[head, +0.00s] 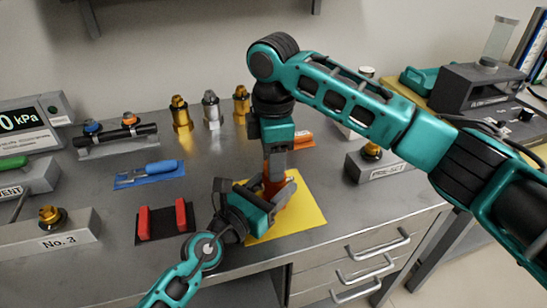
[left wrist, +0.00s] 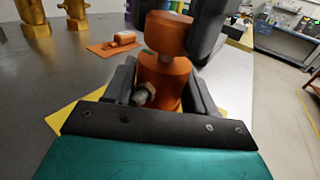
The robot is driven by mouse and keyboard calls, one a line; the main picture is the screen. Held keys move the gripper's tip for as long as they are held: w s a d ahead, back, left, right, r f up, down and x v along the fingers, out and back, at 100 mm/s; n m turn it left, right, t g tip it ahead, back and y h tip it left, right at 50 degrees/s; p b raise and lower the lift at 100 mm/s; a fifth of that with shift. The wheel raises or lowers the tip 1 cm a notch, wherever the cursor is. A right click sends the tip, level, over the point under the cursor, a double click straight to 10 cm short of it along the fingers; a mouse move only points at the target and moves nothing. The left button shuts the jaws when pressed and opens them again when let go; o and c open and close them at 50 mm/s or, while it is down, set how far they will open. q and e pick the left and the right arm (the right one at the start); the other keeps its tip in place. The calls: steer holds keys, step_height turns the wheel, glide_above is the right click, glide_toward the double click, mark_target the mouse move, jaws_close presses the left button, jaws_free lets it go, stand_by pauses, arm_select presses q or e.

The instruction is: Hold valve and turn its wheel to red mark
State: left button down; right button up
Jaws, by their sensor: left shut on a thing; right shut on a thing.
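The valve is an orange-copper piece standing upright on a yellow mat (head: 300,213). In the left wrist view its wide lower body (left wrist: 165,78) and its rounded top (left wrist: 168,33) show, with a silver fitting (left wrist: 143,94) at the front. My left gripper (head: 276,194) comes from the lower left and is shut on the lower body, with a finger on each side in the left wrist view (left wrist: 160,90). My right gripper (head: 274,173) reaches down from above and is shut on the top. The grippers hide most of the valve in the head view. I cannot make out a red mark.
Gold and silver fittings (head: 211,110) stand at the back. A blue tool (head: 161,167) and a black mat with red blocks (head: 164,219) lie left. An orange tool (left wrist: 123,39) lies behind the valve. A PRE-SET block (head: 385,166) stands right. Drawers (head: 355,268) are below the front edge.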

arm_select(q)
steer(key=shift+s+f, duration=0.15)
steer(key=shift+f, duration=0.25)
arm_select(e)
steer(key=m, duration=0.6)
stand_by(0.3)
steer(key=o, duration=1.1)
steer(key=shift+r, duration=0.1)
step_height(320, 180, up, 12)
